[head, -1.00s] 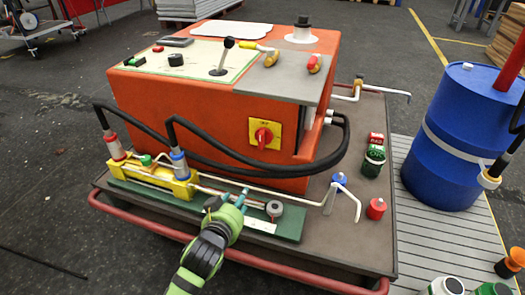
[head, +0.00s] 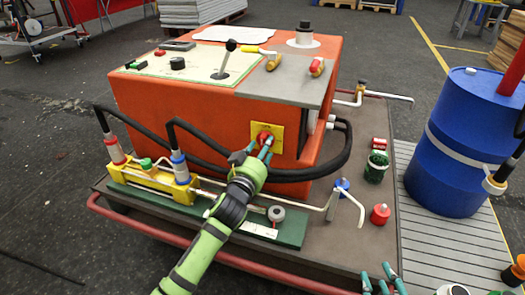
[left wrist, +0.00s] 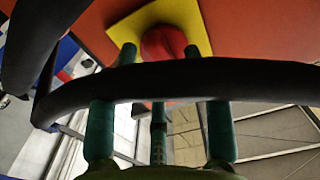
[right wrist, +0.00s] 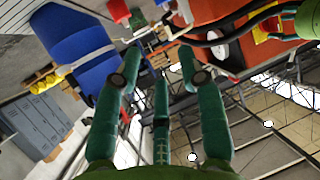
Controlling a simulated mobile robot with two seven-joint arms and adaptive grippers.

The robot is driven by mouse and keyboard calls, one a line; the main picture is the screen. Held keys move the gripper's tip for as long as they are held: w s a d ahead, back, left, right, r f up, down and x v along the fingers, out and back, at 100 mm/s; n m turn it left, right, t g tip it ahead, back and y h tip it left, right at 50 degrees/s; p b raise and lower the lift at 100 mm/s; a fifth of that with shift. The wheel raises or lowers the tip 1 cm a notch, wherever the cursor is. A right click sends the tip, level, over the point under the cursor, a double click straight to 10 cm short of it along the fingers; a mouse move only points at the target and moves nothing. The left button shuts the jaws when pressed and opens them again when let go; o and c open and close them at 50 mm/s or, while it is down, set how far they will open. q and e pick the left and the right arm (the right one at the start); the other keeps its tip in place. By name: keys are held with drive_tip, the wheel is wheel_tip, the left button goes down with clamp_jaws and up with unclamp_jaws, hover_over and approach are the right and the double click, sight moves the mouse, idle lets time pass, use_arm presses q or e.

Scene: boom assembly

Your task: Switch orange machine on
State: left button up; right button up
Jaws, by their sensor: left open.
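The orange machine (head: 210,110) stands on a cart with a red rotary switch (head: 266,138) on a yellow plate (head: 277,128) on its front. My left gripper (head: 260,150) is open, with its fingertips at the switch. In the left wrist view the switch (left wrist: 163,43) is ahead, between the fingertips (left wrist: 160,52). A black hose (left wrist: 240,78) crosses in front of the fingers. I cannot tell whether the fingers touch the switch. My right gripper (head: 379,275) is open and empty at the cart's lower right; its spread fingers fill the right wrist view (right wrist: 158,65).
Black hoses (head: 215,164) loop along the machine's front to a yellow block (head: 150,180). A blue barrel (head: 455,150) stands beyond.

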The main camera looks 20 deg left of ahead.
use_arm(q)
drive_tip(key=shift+w, duration=0.25)
clamp_jaws()
use_arm(e)
drive_tip(key=shift+w+a+r+t, duration=0.2)
drive_tip(key=shift+r+t, duration=0.1)
drive_tip(key=shift+r, duration=0.1)
drive_tip(key=shift+s, duration=0.1)
